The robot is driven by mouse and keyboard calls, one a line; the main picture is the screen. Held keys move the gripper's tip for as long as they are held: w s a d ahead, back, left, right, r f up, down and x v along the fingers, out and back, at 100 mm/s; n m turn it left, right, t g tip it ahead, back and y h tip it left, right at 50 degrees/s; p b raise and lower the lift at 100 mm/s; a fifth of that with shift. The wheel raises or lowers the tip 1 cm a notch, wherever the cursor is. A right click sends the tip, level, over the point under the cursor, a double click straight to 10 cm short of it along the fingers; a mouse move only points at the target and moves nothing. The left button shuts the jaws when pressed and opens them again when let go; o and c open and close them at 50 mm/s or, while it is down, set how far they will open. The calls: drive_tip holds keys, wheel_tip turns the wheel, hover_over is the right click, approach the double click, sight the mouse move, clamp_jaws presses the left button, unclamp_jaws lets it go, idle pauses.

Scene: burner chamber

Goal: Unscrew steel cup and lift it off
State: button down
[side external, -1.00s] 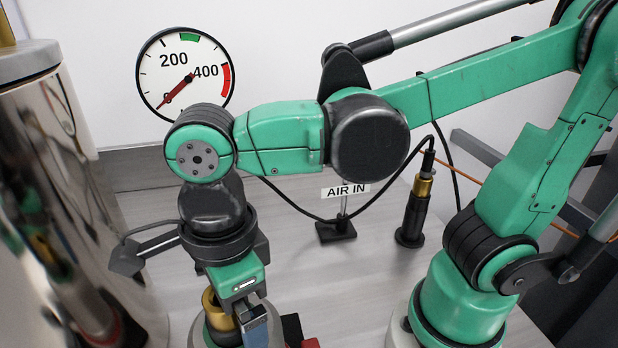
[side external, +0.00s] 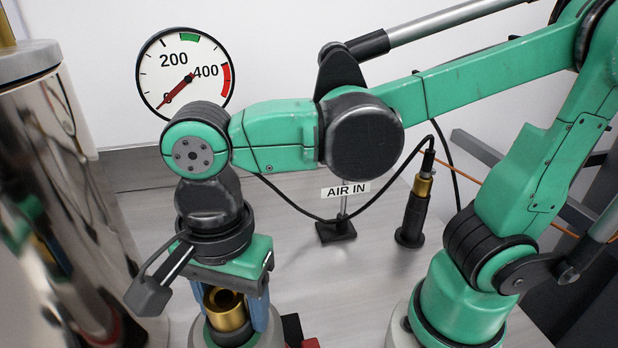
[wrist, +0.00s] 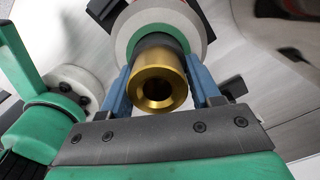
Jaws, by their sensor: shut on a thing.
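My gripper (wrist: 158,92) points down, its two blue fingers on either side of a brass-coloured piece (wrist: 160,92) with a round central hole. The brass piece also shows between the fingers in the side external view (side external: 227,312). Below it, the fingertips are closed around a dark grey cylinder (wrist: 157,43), which I take to be the steel cup. It sits on a round light grey body with a green ring (wrist: 125,38). The exact contact of the fingertips and the cup's thread are hidden.
A large mirror-like cylinder (side external: 70,200) stands close on the left. A pressure gauge (side external: 184,73) hangs on the back wall. Red and black parts (side external: 300,335) lie at the bottom.

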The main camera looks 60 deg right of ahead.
drive_tip(key=n, duration=0.3)
drive_tip(key=shift+w+n, duration=0.1)
drive_tip(key=shift+n, duration=0.2)
drive_tip(key=n, duration=0.8)
drive_tip(key=shift+a+n, duration=0.15)
drive_tip(key=shift+n, duration=0.25)
drive_tip(key=n, duration=0.2)
drive_tip(key=shift+n, duration=0.4)
drive_tip(key=n, duration=0.4)
drive_tip(key=shift+a, duration=0.1)
drive_tip(key=n, duration=0.6)
drive_tip(key=shift+r+n, duration=0.1)
drive_tip(key=shift+n, duration=0.3)
